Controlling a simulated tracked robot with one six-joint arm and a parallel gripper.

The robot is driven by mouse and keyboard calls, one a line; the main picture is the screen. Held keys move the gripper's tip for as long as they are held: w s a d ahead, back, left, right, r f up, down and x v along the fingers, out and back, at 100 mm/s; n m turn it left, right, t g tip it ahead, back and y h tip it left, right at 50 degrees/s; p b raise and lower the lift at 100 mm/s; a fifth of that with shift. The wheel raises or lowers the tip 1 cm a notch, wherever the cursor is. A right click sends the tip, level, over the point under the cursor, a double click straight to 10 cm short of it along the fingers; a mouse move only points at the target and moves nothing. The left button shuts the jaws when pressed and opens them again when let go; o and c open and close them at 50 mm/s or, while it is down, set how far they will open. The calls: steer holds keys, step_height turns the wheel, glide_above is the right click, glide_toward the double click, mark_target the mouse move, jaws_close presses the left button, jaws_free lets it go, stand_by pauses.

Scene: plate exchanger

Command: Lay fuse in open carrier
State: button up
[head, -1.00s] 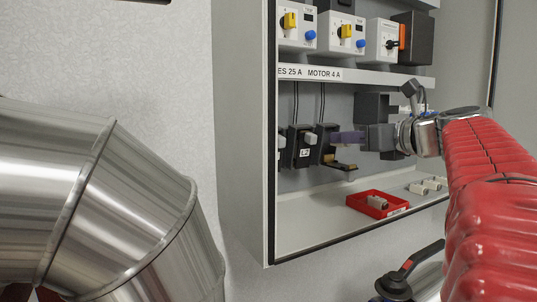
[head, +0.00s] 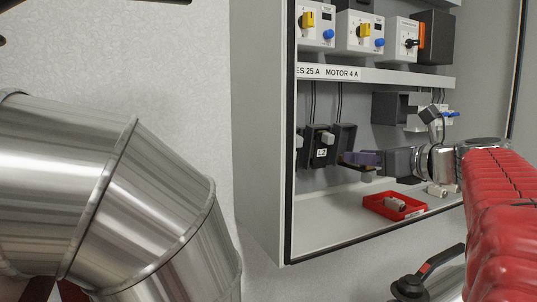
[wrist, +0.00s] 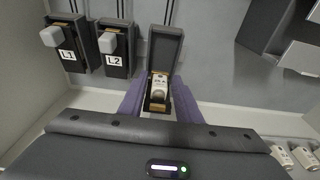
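The open carrier (wrist: 164,52) is the third holder in the row, dark grey, with its drawer tilted out towards me. In the wrist view a white fuse (wrist: 158,86) lies in the drawer, between brass contacts. My gripper (wrist: 158,97) has its purple fingers on either side of the drawer and fuse, with small gaps visible, so it looks open. In the head view my gripper (head: 362,160) is at the drawer's height, and its fingers hide most of the drawer and the fuse. The carrier's back (head: 343,138) shows above them.
Closed carriers L1 (wrist: 67,44) and L2 (wrist: 115,46) stand left of the open one. A red tray (head: 378,204) below holds a grey-white piece (head: 395,203). White cylinders (wrist: 282,157) lie on the shelf at right. A grey box (head: 388,107) juts out at upper right.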

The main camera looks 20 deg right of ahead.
steer(key=shift+o, duration=0.6)
steer(key=shift+r, duration=0.1)
steer(key=shift+s+d+r, duration=0.1)
steer(key=shift+s, duration=0.6)
steer(key=s+r, duration=0.1)
steer(key=s, duration=0.9)
steer(key=shift+s+r, duration=0.25)
steer(key=shift+d, duration=0.1)
